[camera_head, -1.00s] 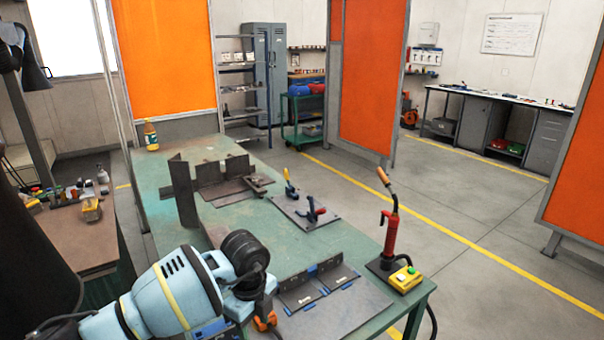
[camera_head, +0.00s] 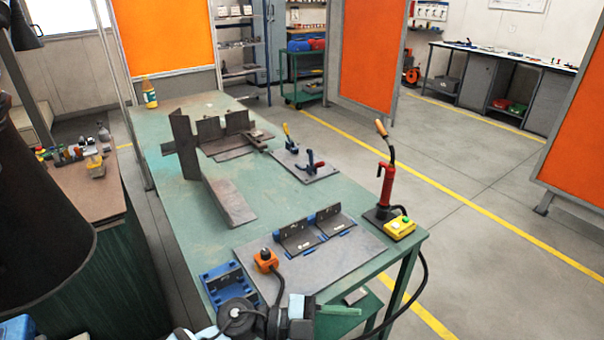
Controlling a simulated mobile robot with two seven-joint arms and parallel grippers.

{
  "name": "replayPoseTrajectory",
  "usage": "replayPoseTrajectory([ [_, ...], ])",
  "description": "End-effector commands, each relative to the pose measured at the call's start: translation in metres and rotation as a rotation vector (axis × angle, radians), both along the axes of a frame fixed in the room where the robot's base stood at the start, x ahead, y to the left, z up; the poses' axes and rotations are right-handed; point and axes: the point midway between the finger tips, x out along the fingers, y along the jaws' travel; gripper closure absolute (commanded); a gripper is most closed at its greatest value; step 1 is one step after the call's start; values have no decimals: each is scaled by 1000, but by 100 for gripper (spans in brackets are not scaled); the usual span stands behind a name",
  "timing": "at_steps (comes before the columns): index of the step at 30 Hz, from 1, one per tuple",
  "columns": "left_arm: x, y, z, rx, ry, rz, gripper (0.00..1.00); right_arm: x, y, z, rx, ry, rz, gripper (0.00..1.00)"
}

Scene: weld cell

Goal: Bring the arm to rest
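My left arm (camera_head: 235,318) shows only at the bottom edge of the head view, in front of the near edge of the green table (camera_head: 165,210). Its dark and pale blue wrist parts are cut off by the frame. The fingers cannot be made out clearly, so I cannot tell whether the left gripper is open or shut. I see nothing held in it. My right gripper is not in view.
Near the arm are a blue fixture (camera_head: 222,286), an orange switch box (camera_head: 265,260) and a plate with angle brackets (camera_head: 322,218). A red torch (camera_head: 386,184) and yellow button box (camera_head: 399,228) stand at the right corner.

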Motion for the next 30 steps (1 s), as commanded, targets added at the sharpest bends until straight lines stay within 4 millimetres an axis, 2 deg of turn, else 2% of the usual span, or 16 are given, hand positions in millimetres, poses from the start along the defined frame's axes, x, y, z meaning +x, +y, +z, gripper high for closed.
replayPoseTrajectory([
  [3,5,15,9,-206,70,216,52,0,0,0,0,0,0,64],
  [7,19,51,1,-343,159,501,52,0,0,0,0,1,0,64],
  [11,24,101,-30,-380,275,801,52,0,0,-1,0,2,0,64],
  [14,16,144,-67,-344,383,1023,52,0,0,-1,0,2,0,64],
  [17,-6,186,-110,-258,507,1220,52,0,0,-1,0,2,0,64],
  [18,-18,202,-127,-213,558,1285,52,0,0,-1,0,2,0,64],
  [22,-66,242,-177,-55,719,1445,52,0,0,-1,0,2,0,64],
  [24,-92,258,-196,25,795,1495,52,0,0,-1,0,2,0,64],
  [27,-123,273,-215,116,877,1534,52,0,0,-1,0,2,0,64],
  [30,-142,280,-225,173,926,1551,52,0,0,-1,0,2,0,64],
])
